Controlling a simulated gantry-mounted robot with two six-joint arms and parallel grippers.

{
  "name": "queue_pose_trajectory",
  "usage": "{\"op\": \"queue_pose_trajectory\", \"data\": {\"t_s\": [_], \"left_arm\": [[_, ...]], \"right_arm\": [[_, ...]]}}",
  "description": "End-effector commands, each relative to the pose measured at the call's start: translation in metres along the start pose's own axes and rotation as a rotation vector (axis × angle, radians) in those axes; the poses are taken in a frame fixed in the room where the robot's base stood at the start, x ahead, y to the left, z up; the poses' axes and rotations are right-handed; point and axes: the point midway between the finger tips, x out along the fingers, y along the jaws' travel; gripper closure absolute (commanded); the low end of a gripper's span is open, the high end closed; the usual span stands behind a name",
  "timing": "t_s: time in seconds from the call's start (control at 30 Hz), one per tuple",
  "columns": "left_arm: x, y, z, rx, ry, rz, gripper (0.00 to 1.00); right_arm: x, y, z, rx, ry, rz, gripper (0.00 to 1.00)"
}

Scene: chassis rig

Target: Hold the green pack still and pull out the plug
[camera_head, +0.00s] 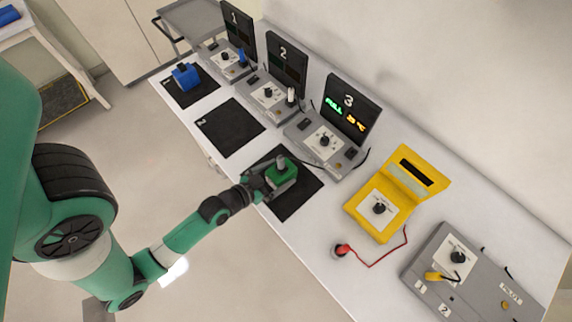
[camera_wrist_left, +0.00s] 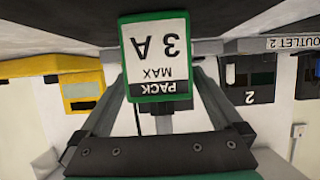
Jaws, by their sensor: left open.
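The green pack (camera_head: 284,176) sits on the black mat (camera_head: 293,203) in front of station 3. A small grey piece that looks like the plug (camera_head: 281,161) stands on top of it. In the left wrist view the pack's label (camera_wrist_left: 158,55) appears upside down and reads PACK MAX 3 A. My left gripper (camera_head: 268,182) is open at the pack's near side. In the left wrist view its fingers lie on either side of the pack; I cannot tell whether they touch it. My right gripper is not in view.
Station 3 (camera_head: 351,110) shows lit text behind the pack. A blue pack (camera_head: 185,77) sits on mat 1, and mat 2 (camera_head: 230,128) is bare. A yellow meter (camera_head: 389,200) with a red lead and a grey outlet box (camera_head: 470,276) stand to the right.

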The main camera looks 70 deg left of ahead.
Motion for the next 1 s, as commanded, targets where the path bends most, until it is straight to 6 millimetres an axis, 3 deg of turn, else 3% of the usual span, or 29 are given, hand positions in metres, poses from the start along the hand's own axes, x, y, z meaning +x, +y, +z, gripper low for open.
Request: {"op": "queue_pose_trajectory", "data": {"t_s": [0.1,0.2,0.57,1.0], "left_arm": [[0.024,0.000,0.001,0.000,0.002,0.000,0.00],[0.036,0.000,0.001,0.000,0.001,0.000,0.00],[0.043,0.000,0.001,-0.001,-0.001,0.000,0.00],[0.043,0.000,0.000,0.000,0.000,0.000,0.77]], "right_arm": [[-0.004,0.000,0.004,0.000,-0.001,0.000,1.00],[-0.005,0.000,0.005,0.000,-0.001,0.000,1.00],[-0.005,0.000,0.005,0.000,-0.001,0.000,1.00],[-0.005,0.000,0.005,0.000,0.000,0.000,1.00]]}}
